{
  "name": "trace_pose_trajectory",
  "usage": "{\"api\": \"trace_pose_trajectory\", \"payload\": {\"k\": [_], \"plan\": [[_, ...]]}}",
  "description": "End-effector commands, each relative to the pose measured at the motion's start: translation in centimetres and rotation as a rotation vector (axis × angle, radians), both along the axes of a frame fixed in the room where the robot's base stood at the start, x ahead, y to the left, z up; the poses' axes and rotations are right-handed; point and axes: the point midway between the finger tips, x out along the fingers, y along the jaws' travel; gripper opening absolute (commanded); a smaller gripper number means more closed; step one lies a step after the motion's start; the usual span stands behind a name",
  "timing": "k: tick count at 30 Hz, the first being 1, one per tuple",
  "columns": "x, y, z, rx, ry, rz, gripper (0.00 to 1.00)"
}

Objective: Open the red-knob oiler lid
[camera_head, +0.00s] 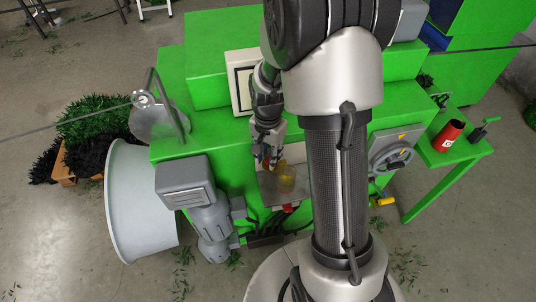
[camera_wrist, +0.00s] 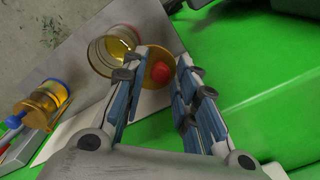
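The red-knob oiler is a clear jar (camera_wrist: 110,48) with amber contents and an orange lid (camera_wrist: 154,58) bearing a red knob (camera_wrist: 160,72). In the wrist view the knob appears between my gripper's (camera_wrist: 160,57) two spread fingers. The left finger partly hides the lid and jar edge. I cannot tell whether a finger touches the knob, or whether the lid is fully seated. In the head view my gripper (camera_head: 267,162) hangs just left of the small yellow oiler (camera_head: 287,178) on the green machine; the knob is not clear there.
A second amber oiler (camera_wrist: 45,101) with a blue knob (camera_wrist: 13,121) stands at the left in the wrist view. A metal plate (camera_wrist: 75,72) lies behind the jars. The green machine surface (camera_wrist: 270,80) is bare at right. A grey motor (camera_head: 185,185) stands left.

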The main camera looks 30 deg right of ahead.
Motion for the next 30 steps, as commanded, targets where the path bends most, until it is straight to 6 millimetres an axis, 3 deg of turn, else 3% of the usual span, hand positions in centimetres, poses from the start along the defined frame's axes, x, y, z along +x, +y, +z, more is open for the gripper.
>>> {"api": "trace_pose_trajectory", "payload": {"k": [3,19,23,30], "plan": [[0.0,0.0,0.0,0.0,0.0,0.0,0.38],[0.1,0.0,0.1,-0.001,-0.008,0.023,0.38],[-0.4,0.1,0.0,-0.002,-0.007,0.111,0.38],[-2.0,0.1,-0.1,-0.001,-0.003,0.41,0.38]]}}
